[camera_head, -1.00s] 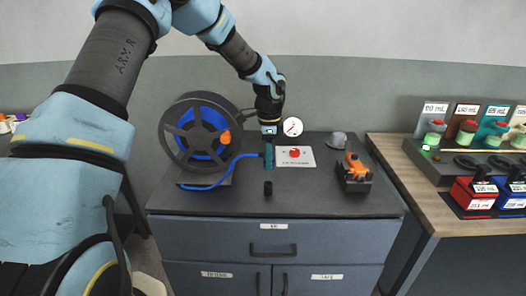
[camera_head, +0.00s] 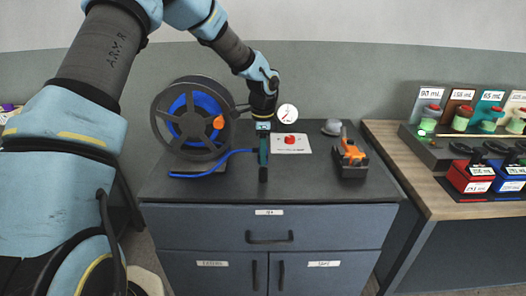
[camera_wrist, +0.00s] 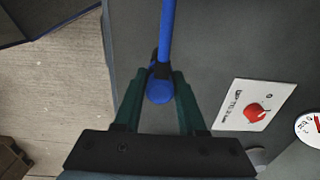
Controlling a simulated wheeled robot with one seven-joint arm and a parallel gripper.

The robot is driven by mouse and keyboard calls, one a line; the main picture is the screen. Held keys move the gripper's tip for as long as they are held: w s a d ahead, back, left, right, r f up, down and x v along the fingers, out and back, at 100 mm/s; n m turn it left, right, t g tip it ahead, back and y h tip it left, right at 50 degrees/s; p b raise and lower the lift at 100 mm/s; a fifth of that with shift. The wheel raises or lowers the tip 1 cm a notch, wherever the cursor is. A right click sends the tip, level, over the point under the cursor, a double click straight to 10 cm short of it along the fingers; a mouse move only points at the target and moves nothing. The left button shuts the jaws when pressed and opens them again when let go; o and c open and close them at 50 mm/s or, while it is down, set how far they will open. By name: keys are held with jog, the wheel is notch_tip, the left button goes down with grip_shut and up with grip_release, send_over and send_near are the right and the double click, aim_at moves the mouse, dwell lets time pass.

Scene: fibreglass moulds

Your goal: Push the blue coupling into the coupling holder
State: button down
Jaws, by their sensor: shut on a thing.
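My gripper (camera_head: 263,152) has its green fingers shut on the blue coupling (camera_wrist: 159,91), whose round end shows between the fingertips in the wrist view. The blue hose (camera_head: 212,163) runs from the coupling towards the reel; in the wrist view it rises from the fingers to the top edge. The coupling holder (camera_head: 263,175) is a short black post on the cabinet top. It stands directly below my fingertips in the head view, with no clear gap between them. The fingers hide most of the coupling, so I cannot tell how deep it sits in the holder.
The hose reel (camera_head: 188,125) stands left of my gripper. A white plate with a red knob (camera_head: 290,142), a round gauge (camera_head: 288,113) and an orange-and-black device (camera_head: 350,158) are to the right. The front of the cabinet top (camera_head: 310,188) is clear.

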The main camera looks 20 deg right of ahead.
jog(key=shift+f+b, duration=0.45)
jog(key=shift+f, duration=0.5)
jog(key=shift+f, duration=0.5)
dwell(2.0)
jog(key=shift+c, duration=2)
grip_release()
notch_tip(320, 180, up, 11)
jog(key=b, duration=0.2)
jog(key=shift+b, duration=0.4)
jog(key=shift+f, duration=0.1)
